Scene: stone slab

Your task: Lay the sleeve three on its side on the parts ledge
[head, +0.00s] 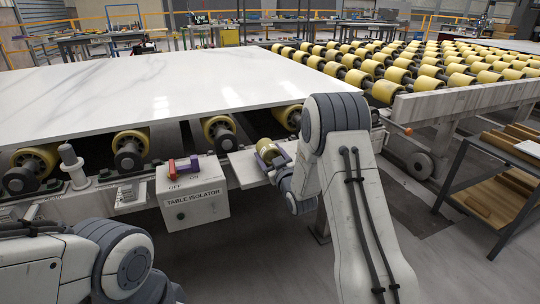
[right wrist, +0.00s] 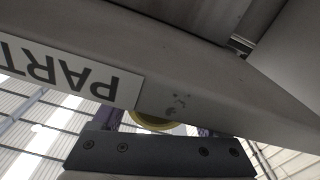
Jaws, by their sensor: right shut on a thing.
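The sleeve (head: 266,149) is a small brass-yellow cylinder at the parts ledge (head: 243,168), below the front edge of the slab. My right gripper (head: 275,160) is shut on it. In the right wrist view a yellow curve of the sleeve (right wrist: 155,122) shows between the purple fingers, mostly hidden by the ledge and the gripper body. The ledge's labelled front (right wrist: 180,105) crosses that view, upside down and close. I cannot tell whether the sleeve touches the ledge. My left arm shows at the lower left of the head view, but its gripper does not.
The white slab (head: 150,90) overhangs yellow rollers (head: 221,131) behind. A rack of boards (head: 500,180) stands at right.

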